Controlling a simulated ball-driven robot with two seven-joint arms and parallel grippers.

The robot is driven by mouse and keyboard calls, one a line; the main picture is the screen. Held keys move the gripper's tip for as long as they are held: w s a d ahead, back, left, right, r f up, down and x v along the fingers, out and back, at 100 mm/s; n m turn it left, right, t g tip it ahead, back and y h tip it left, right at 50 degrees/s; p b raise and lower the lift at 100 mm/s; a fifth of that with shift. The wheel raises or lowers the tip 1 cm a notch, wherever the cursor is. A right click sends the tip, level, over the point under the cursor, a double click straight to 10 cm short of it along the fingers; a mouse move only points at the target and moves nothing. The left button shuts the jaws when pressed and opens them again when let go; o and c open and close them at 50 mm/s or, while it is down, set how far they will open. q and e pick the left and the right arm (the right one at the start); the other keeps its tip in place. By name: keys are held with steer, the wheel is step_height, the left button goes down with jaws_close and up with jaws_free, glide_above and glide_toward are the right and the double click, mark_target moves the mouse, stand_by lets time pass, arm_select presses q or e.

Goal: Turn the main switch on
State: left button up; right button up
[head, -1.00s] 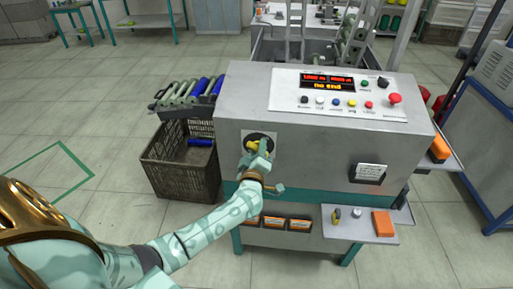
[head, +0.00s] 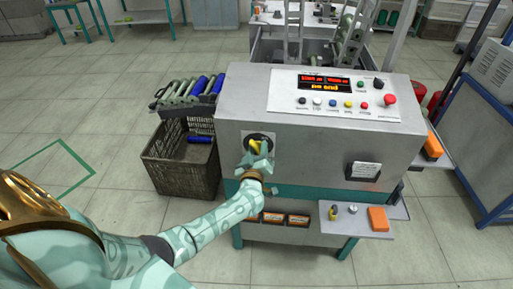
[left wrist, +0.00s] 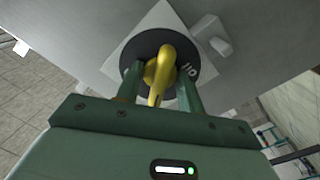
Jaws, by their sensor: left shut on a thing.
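The main switch is a yellow rotary handle (head: 256,145) on a round black plate, set in a light square on the left of the machine's grey front. In the left wrist view the yellow handle (left wrist: 163,72) stands out from the black disc (left wrist: 190,58), which bears partly hidden white lettering. My left gripper (left wrist: 160,82) has a green finger on each side of the handle and is shut on it. In the head view the left gripper (head: 258,158) hides the lower part of the switch. My right gripper is not in view.
The control panel (head: 345,97) with a lit display and coloured buttons lies on the sloped top. A crate (head: 170,168) stands left of the machine, with a rack of rolls (head: 190,95) above it. A shelf with an orange block (head: 378,219) juts out at lower right.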

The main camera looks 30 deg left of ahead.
arm_select(q)
steer(key=shift+f, duration=0.1)
steer(key=shift+m+p, duration=0.4)
steer(key=shift+m, duration=0.1)
steer(key=shift+m+p, duration=0.5)
steer(key=shift+m, duration=0.3)
steer(key=shift+m+p, duration=0.3)
steer(key=shift+m, duration=0.4)
steer(key=o, duration=1.6)
steer(key=shift+c, duration=0.2)
